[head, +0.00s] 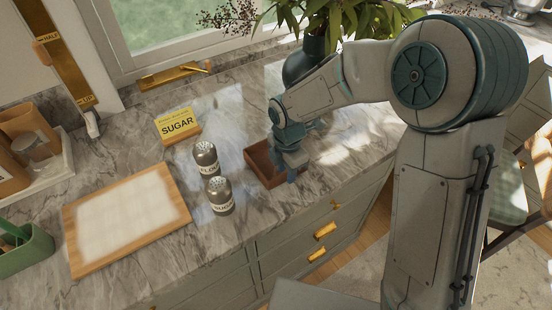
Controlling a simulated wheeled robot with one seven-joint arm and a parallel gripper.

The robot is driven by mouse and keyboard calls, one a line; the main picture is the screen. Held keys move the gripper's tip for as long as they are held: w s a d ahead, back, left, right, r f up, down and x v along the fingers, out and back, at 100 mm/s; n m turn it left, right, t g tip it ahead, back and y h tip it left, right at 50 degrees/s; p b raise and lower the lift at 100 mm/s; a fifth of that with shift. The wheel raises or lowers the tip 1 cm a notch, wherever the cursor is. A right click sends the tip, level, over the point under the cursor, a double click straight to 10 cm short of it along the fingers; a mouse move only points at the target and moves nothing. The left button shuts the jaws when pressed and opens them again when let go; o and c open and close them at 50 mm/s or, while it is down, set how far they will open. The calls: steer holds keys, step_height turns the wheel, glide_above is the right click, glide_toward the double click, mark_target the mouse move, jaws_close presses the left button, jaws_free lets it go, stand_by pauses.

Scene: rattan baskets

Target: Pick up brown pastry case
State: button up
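A brown open box (256,168), which looks like the pastry case, sits on the marble counter near its front edge, right of the middle. My gripper (288,174) points down at the box's right part, partly covering it. The fingertips overlap the box in the picture. I cannot tell whether they touch it or whether the fingers are open or shut. The box's right end and inside are partly hidden by my gripper.
Two metal shakers (220,195) stand left of the box, with a yellow sugar box (178,124) behind them. A wood-edged white board (83,258) lies further left, near a green container (38,252). A dark vase (303,62) with a plant stands behind my arm.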

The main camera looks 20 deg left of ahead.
steer(key=shift+f, duration=0.85)
jaws_close()
steer(key=shift+r, duration=0.1)
